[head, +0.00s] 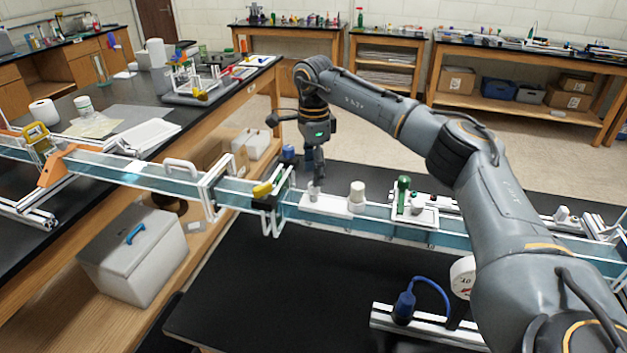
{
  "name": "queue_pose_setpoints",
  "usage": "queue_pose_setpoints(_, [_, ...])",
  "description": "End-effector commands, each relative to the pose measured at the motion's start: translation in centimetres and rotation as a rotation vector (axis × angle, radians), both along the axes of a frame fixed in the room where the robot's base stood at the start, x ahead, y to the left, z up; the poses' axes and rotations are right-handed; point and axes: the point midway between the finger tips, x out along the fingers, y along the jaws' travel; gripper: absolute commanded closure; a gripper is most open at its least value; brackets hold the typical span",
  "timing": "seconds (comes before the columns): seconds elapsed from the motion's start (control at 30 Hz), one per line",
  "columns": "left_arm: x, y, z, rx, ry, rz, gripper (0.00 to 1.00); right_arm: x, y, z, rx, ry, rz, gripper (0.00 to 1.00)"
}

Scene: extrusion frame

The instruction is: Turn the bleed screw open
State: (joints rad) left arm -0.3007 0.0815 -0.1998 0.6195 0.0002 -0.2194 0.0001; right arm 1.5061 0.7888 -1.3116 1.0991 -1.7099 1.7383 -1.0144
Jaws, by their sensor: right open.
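The extrusion frame (110,172) with its teal panels runs across the view from the left edge to the right. A small pale knob (314,194) stands on a white plate on the frame; it may be the bleed screw, but I cannot tell for sure. My right gripper (317,180) points down just over this knob, with its fingers open. The fingers are small and dark, and I cannot tell whether they touch the knob. My left gripper is not in view.
A white cylinder (357,196) and a green-topped part (403,192) stand on the frame right of the knob. A yellow-handled part (262,189) is on its left. A blue plug with a cable (404,307) lies in front. A grey box (134,253) sits on the lower shelf.

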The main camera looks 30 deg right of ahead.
Motion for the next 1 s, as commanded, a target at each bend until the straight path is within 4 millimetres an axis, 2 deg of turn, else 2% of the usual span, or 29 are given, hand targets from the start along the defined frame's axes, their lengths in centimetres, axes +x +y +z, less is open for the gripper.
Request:
queue_pose_setpoints(0.03, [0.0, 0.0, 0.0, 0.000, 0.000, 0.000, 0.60, 0.1, 0.0, 1.4, 0.001, -0.005, 0.001, 0.50])
queue_pose_setpoints(0.2, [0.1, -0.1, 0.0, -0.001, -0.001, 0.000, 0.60, 0.1, 0.1, 4.9, 0.001, -0.005, 0.000, 0.50])
queue_pose_setpoints(0.4, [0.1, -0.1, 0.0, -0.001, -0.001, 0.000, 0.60, 0.1, 0.0, 7.4, 0.000, -0.002, 0.000, 0.50])
queue_pose_setpoints(0.53, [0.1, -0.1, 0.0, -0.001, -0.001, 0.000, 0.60, 0.0, 0.0, 7.9, 0.001, -0.001, 0.001, 0.50])
queue_pose_setpoints(1.0, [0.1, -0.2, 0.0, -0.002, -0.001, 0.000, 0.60, 0.0, 0.0, 7.9, 0.001, -0.001, 0.001, 0.50])
